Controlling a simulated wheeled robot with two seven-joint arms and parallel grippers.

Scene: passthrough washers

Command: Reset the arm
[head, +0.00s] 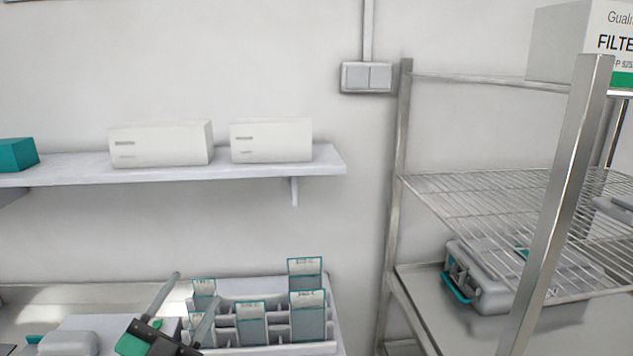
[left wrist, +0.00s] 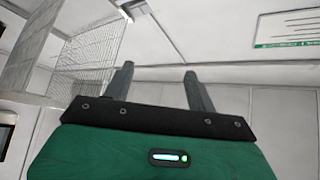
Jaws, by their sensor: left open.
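My left gripper (head: 190,309) is at the bottom left of the head view, with its green and black body low in the frame and two grey fingers pointing up. The fingers are apart with nothing between them. In the left wrist view the two fingers of the left gripper (left wrist: 158,85) also stand apart and empty, with wall and ceiling behind them. In the head view the fingers are in front of or beside a grey rack (head: 325,330) holding several teal-topped sachets (head: 307,315); I cannot tell the distance. My right gripper is not in view.
A wall shelf (head: 250,172) above carries two white boxes (head: 165,145) and a teal box (head: 15,155). At right stands a metal rack (head: 560,210) with wire shelves, a grey case (head: 485,280) and a filter box (head: 575,40).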

